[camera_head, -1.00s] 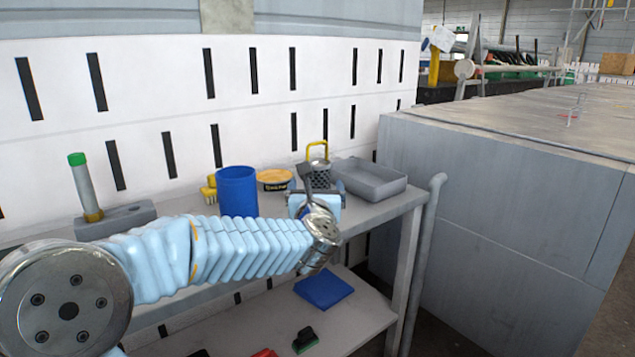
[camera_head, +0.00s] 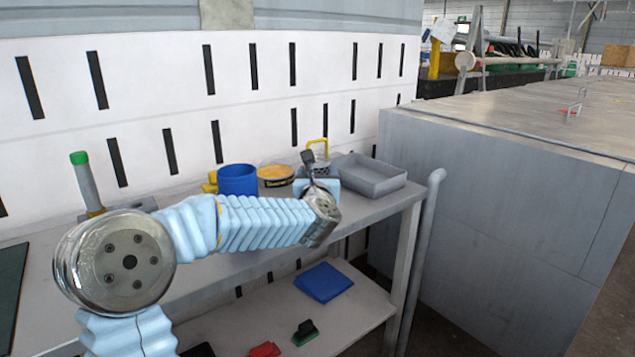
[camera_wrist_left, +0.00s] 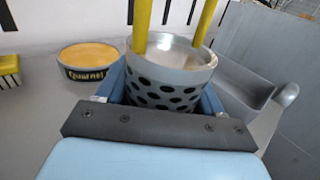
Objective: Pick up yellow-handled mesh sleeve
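The yellow-handled mesh sleeve (camera_head: 320,165) stands upright at the back of the bench, partly hidden behind my left gripper (camera_head: 320,184). In the left wrist view the sleeve (camera_wrist_left: 165,88) is a grey cylinder with dark holes and a raised yellow handle. The blue fingers of my left gripper (camera_wrist_left: 163,95) lie on either side of it, close to its wall. The gripper looks open around the sleeve; the contact points are hidden. My right gripper is not in view.
A grey tray (camera_head: 372,186) stands close right of the sleeve. A round yellow-topped tin (camera_head: 275,181) and blue cup (camera_head: 238,180) stand left. A green-topped post (camera_head: 86,180) is farther left. A slotted white wall (camera_head: 250,130) is behind; a large grey block (camera_head: 500,190) is right.

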